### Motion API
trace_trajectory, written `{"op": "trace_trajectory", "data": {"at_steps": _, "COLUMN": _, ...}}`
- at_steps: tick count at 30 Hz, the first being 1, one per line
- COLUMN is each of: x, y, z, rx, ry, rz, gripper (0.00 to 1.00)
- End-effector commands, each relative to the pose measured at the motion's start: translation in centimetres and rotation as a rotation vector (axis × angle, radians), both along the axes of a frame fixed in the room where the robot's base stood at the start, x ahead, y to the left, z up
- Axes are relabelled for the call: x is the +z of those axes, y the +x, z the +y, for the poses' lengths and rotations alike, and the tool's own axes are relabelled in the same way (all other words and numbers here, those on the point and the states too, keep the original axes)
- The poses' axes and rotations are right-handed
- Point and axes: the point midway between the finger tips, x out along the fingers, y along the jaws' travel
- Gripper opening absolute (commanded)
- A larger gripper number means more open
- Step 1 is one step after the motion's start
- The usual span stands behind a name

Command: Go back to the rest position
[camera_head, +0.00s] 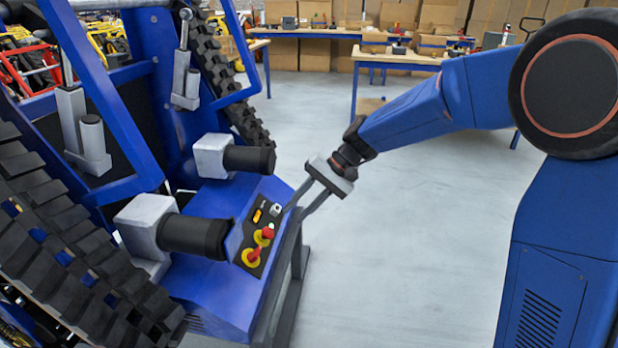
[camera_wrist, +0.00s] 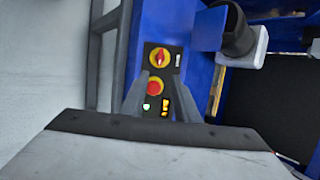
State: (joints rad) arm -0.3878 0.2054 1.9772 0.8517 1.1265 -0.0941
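My gripper (camera_head: 297,211) is at the end of my blue arm, near the upper right end of a dark control panel (camera_head: 247,231) on the blue tracked carrier (camera_head: 213,283). Its two grey fingers are apart with nothing seen between them, and I cannot tell whether they touch the panel. In the wrist view my gripper (camera_wrist: 162,78) also shows spread fingers. Past them lie a red push button (camera_wrist: 154,86), a red rotary switch on yellow (camera_wrist: 159,57), a green light (camera_wrist: 146,106) and orange displays (camera_wrist: 165,107).
Black tracks (camera_head: 75,255) and grey-and-black cylinders (camera_head: 195,235) stand left of the panel. A dark frame post (camera_head: 290,285) edges the carrier's right side. The grey floor (camera_head: 420,240) to the right is free. Workbenches (camera_head: 400,60) and cardboard boxes stand at the back.

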Motion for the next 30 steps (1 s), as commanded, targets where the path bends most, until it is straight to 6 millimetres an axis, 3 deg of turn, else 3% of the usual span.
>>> {"op": "trace_trajectory", "data": {"at_steps": 4, "x": 0.6, "y": -0.4, "z": -1.1, "rx": -0.003, "ry": -0.01, "rz": -0.017, "gripper": 0.28}}
{"op": "trace_trajectory", "data": {"at_steps": 8, "x": 1.9, "y": -1.7, "z": -4.0, "rx": -0.008, "ry": -0.043, "rz": -0.063, "gripper": 0.28}}
{"op": "trace_trajectory", "data": {"at_steps": 18, "x": 4.8, "y": -6.7, "z": -13.9, "rx": -0.035, "ry": -0.176, "rz": -0.22, "gripper": 0.28}}
{"op": "trace_trajectory", "data": {"at_steps": 30, "x": 6.0, "y": -13.7, "z": -24.3, "rx": -0.079, "ry": -0.351, "rz": -0.397, "gripper": 0.28}}
